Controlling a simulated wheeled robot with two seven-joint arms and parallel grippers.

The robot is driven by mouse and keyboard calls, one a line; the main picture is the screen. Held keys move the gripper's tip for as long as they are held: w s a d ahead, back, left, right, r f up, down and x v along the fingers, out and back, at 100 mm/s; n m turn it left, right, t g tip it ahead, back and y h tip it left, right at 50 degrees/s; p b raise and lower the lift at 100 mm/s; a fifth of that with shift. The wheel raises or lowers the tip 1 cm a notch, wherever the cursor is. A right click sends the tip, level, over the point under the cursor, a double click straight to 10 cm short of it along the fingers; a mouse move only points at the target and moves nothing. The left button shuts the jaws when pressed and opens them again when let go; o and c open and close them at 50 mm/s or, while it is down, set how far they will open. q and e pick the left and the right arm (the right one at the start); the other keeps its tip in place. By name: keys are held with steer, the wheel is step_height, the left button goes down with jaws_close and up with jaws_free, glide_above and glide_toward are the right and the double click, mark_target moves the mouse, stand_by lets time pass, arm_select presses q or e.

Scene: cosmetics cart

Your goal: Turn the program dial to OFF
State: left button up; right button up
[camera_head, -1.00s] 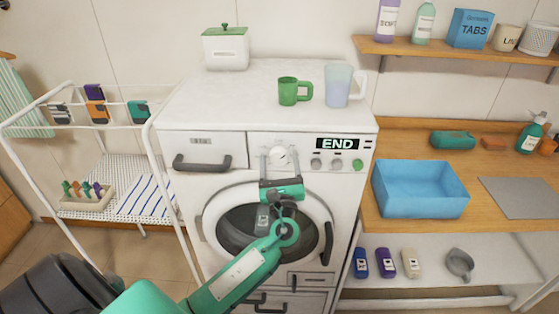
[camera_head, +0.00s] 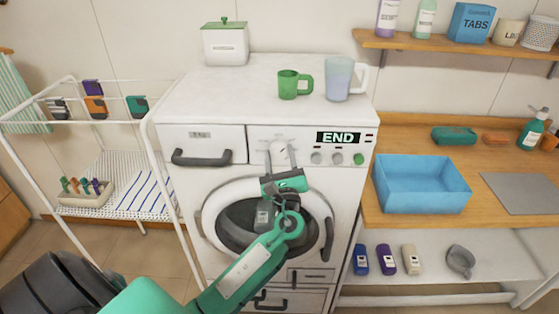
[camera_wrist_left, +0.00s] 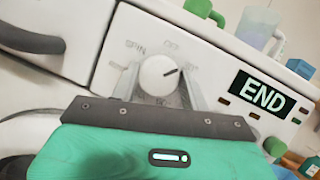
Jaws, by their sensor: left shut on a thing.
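The program dial (camera_wrist_left: 156,76) is a round white knob on the washing machine's front panel. Its dark pointer line aims right and slightly up in the left wrist view, toward a label partly hidden by the finger. The OFF label (camera_wrist_left: 171,43) is above the knob and SPIN (camera_wrist_left: 135,47) is at upper left. The dial also shows small in the head view (camera_head: 278,145). My left gripper (camera_head: 279,154) is shut on the dial, one finger on each side. The display (camera_head: 338,138) reads END. My right gripper is not in view.
The white washing machine (camera_head: 215,100) carries a green mug (camera_head: 289,84), a translucent jug (camera_head: 339,82) and a lidded canister (camera_head: 225,46). Small buttons (camera_head: 316,158) sit right of the dial. A drying rack (camera_head: 150,140) stands left; a blue basin (camera_head: 425,198) sits on the right counter.

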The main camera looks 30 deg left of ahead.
arm_select(q)
steer(key=n+g+y+b, duration=0.1)
steer(key=n+g+b, duration=0.1)
steer(key=n, duration=0.2)
steer(key=shift+f+n, duration=0.1)
steer(key=shift+n, duration=0.3)
steer(key=shift+r+n+g+b, duration=0.2)
steer(key=shift+n+g+b, duration=0.7)
steer(key=shift+n, duration=1.8)
steer(key=shift+g+p, duration=0.3)
steer(key=shift+p, duration=0.05)
steer(key=o, duration=1)
